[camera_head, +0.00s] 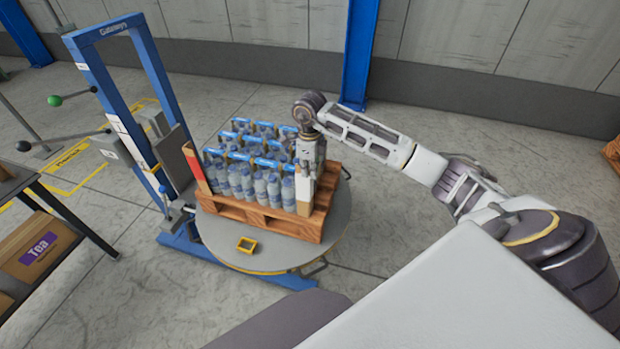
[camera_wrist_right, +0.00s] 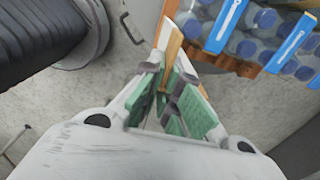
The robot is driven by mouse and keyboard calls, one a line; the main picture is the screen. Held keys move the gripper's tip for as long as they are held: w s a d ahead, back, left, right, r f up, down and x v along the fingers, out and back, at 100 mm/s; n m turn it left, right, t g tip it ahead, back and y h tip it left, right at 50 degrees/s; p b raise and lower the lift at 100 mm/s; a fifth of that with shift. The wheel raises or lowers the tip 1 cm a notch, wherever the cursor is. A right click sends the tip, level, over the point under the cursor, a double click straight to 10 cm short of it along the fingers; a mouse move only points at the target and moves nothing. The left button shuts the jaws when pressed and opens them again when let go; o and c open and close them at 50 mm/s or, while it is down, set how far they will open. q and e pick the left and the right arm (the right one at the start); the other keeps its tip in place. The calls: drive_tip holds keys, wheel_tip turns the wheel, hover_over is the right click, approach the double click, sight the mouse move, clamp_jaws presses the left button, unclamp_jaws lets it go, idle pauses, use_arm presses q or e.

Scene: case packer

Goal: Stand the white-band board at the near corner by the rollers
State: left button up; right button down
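The white-band board (camera_head: 304,190) stands upright at the near right corner of the bottle load, its lower part brown and its middle white. My right gripper (camera_head: 308,150) reaches down over that corner from above, and its fingers are partly hidden in the head view. In the right wrist view the tan edge of the board (camera_wrist_right: 172,45) lies between the green-padded fingers of my right gripper (camera_wrist_right: 166,75), which look closed on it. Whether the board's foot touches the pallet (camera_head: 265,217) is hard to tell. My left gripper is not in view.
Bottles (camera_head: 245,180) with blue bands fill the wooden pallet on the round turntable (camera_head: 215,237). The blue mast (camera_head: 150,65) rises at left.

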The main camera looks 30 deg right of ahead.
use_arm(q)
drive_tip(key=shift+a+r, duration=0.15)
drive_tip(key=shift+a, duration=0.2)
use_arm(e)
wheel_tip(320, 180, down, 4)
drive_tip(key=shift+r, duration=0.25)
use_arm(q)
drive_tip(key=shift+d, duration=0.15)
use_arm(e)
drive_tip(key=shift+f, duration=0.1)
drive_tip(key=c, duration=1.7)
unclamp_jaws()
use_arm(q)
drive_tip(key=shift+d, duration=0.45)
use_arm(e)
drive_tip(key=shift+o, duration=0.3)
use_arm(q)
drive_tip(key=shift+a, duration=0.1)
use_arm(e)
wheel_tip(320, 180, up, 10)
drive_tip(key=shift+r, duration=0.15)
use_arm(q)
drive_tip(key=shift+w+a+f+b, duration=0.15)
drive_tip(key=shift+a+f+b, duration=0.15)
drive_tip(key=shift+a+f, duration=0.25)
use_arm(e)
drive_tip(key=shift+r, duration=0.95)
